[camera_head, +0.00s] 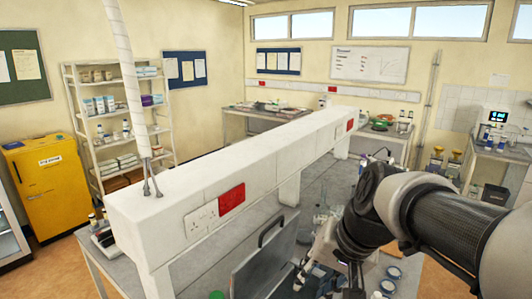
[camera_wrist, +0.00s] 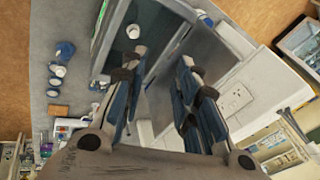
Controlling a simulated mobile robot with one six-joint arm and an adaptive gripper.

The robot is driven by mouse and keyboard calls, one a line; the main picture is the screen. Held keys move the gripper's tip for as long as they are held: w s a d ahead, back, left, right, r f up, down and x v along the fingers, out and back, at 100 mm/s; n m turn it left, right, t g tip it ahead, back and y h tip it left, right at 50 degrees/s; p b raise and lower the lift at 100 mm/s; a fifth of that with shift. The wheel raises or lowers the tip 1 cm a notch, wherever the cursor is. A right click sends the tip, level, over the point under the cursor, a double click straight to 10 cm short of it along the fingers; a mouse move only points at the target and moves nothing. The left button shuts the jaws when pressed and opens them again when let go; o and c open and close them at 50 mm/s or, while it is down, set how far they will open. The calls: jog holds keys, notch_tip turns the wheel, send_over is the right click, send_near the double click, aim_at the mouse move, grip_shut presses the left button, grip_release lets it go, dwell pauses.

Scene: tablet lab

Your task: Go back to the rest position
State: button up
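My gripper (camera_wrist: 160,75) is open in the wrist view. Its two fingers with blue pads stand apart, and I see nothing held between them. Beyond the fingers is a grey, box-like apparatus (camera_wrist: 205,55) with a panel. In the head view my arm reaches in from the right, over the bench (camera_head: 330,190). My gripper also shows there, low in the picture, near an upright grey panel (camera_head: 265,262). Its fingertips are too small and partly hidden to make out there. I cannot tell whether the gripper touches anything.
A white beam with sockets (camera_head: 225,200) runs along the bench, close to my arm. Several blue-and-white jars (camera_wrist: 58,70) and a brown block (camera_wrist: 58,109) sit on the bench. A yellow cabinet (camera_head: 48,190) and a white shelf rack (camera_head: 115,125) stand left, with open floor before them.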

jog(key=s+d+f+n+h+b, duration=0.1)
jog(key=s+d+f+n+b, duration=0.1)
jog(key=s+f+b, duration=0.4)
jog(key=s+d+f+n+h+b, duration=0.1)
jog(key=s+d+f+b, duration=0.1)
jog(key=s+f+b, duration=0.5)
jog(key=s+f, duration=0.4)
jog(key=f, duration=0.2)
jog(key=shift+d+f+n+t+h, duration=0.15)
jog(key=shift+d+n+t+h, duration=0.25)
jog(key=shift+s, duration=0.1)
